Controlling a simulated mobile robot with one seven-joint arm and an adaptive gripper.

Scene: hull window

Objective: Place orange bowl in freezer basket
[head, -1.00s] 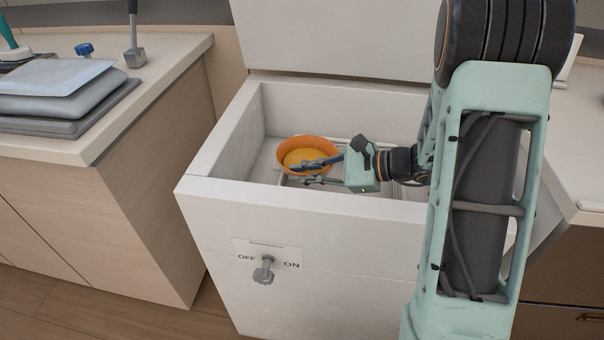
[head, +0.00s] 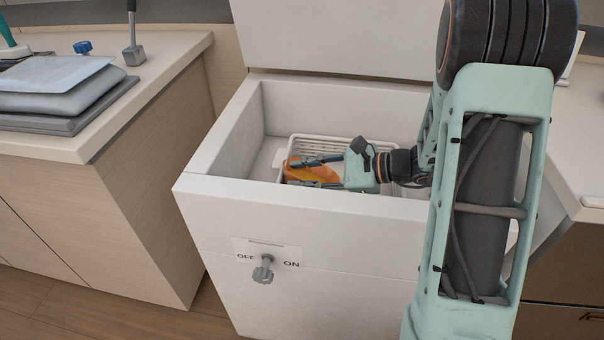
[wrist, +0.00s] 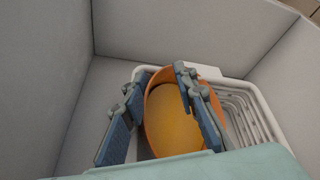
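The orange bowl (head: 315,172) is down in the white slatted freezer basket (head: 335,142), at its left end in the head view. My gripper (head: 318,172) partly hides it. In the wrist view the bowl (wrist: 170,115) lies against the end of the basket (wrist: 262,110) and looks tilted. My gripper (wrist: 160,95) is open, its fingers well apart. One finger is outside the bowl's left rim and the other is over its inside. I cannot tell whether either finger touches the bowl.
The freezer box (head: 215,130) has high walls close around my gripper, and its lid (head: 335,40) stands open behind. An OFF/ON knob (head: 263,270) is on the front. A counter (head: 150,90) with packages (head: 55,85) stands at the left.

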